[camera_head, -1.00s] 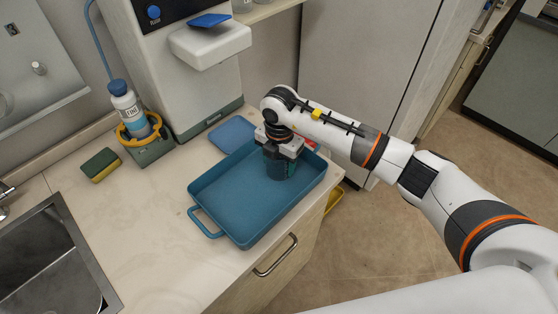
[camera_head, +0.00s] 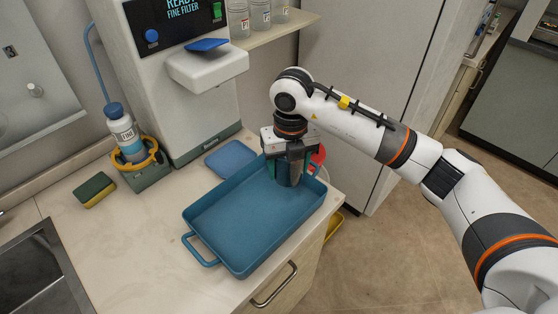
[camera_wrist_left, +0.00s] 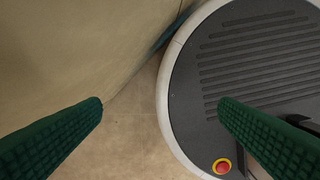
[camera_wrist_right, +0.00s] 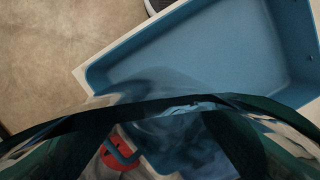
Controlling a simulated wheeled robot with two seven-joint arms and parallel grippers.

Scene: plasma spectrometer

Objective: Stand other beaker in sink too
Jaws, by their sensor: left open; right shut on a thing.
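My right gripper (camera_head: 290,158) is shut on a beaker (camera_head: 290,172) at the far right corner of a blue tray. In the right wrist view the clear beaker (camera_wrist_right: 180,125) fills the space between the fingers, with its rim across the picture. The blue tray (camera_head: 228,268) looks otherwise empty. I cannot tell whether the beaker touches its floor. The metal sink (camera_head: 62,262) is at the lower left, only partly in view, and the part I see is empty. My left gripper (camera_wrist_left: 160,105) is open and empty, above the floor beside my base.
A bottle (camera_head: 126,135) stands in a holder left of the white filter machine (camera_head: 190,100). A blue pad (camera_head: 230,159) lies behind the tray. A red thing (camera_head: 318,155) is right of the gripper. The counter between sink and tray is clear.

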